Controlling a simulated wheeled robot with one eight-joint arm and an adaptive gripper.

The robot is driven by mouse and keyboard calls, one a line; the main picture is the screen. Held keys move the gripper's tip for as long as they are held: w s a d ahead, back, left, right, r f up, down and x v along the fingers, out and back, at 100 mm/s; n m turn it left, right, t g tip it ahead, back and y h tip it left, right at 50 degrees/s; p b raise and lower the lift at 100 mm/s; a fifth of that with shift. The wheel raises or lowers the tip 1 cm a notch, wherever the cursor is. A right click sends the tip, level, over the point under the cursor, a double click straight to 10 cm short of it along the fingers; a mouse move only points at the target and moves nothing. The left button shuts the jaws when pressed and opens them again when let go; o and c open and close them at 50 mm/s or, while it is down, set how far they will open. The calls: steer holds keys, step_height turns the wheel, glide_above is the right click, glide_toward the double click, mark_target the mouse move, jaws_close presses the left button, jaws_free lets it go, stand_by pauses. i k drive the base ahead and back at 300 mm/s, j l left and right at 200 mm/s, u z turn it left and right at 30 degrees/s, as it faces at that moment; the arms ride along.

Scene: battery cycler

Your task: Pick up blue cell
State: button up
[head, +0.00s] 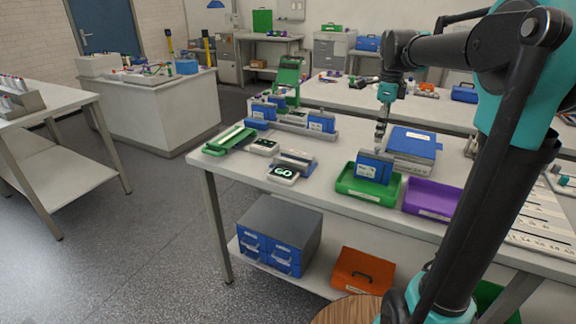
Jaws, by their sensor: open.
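A blue cell (374,166) with a pale label stands upright in the green tray (366,194) near the front edge of the bench. My gripper (379,148) points down right at the top of this cell. It is open; whether its fingers touch the cell is too small to tell. More blue cells stand in a grey rack (294,128) to the left, one at its right end (321,121) and others at its left end (263,109).
A blue-lidded box (413,143) stands close behind the tray on the right. A purple tray (430,199) sits right of the green tray. A small "GO" display (284,173) and a green stand (287,80) are to the left. My arm covers the bench's right part.

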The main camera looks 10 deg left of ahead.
mark_target(265, 113)
steer(key=i+j, duration=0.2)
steer(key=j, duration=0.2)
steer(key=i+j, duration=0.15)
steer(key=j, duration=0.2)
steer(key=i+j, duration=0.2)
steer(key=j, duration=0.2)
steer(key=i+j, duration=0.2)
steer(key=j, duration=0.2)
steer(key=i+j, duration=0.15)
steer(key=j, duration=0.2)
steer(key=i+j, duration=0.2)
steer(key=j, duration=0.2)
